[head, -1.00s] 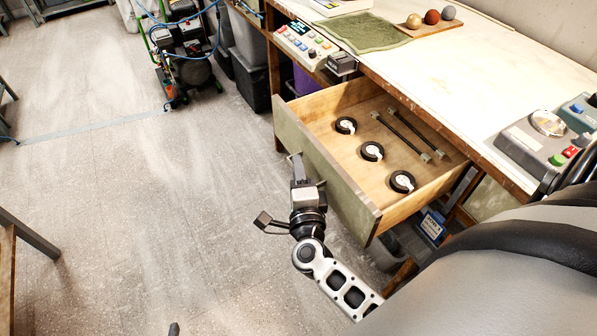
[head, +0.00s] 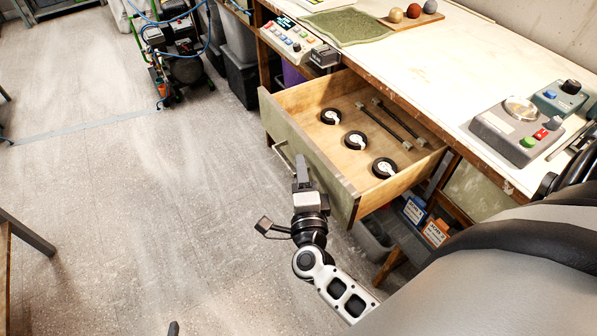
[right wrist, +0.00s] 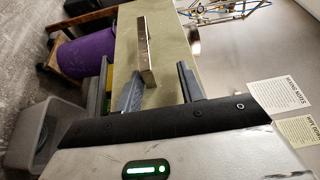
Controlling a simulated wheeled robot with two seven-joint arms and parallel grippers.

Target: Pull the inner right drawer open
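A drawer with a green front (head: 320,165) and a pale wooden inside stands pulled out from the bench. It holds three black round pieces with white centres (head: 355,140) and two dark rods (head: 392,122). A metal bar handle (head: 284,156) is on its front. My right gripper (head: 302,170) is at the front, close to the handle's near end. In the right wrist view the fingers (right wrist: 160,90) are apart, with the handle's end (right wrist: 147,60) in line with the gap; I see no grip. A small dark tip (head: 173,328) at the bottom edge may be my left gripper.
The bench top (head: 430,80) carries a button panel (head: 290,38), a green mat (head: 348,26), balls on a board (head: 414,12) and a grey control box (head: 520,125). Bins (head: 243,82) stand beyond the drawer, boxes (head: 420,222) below.

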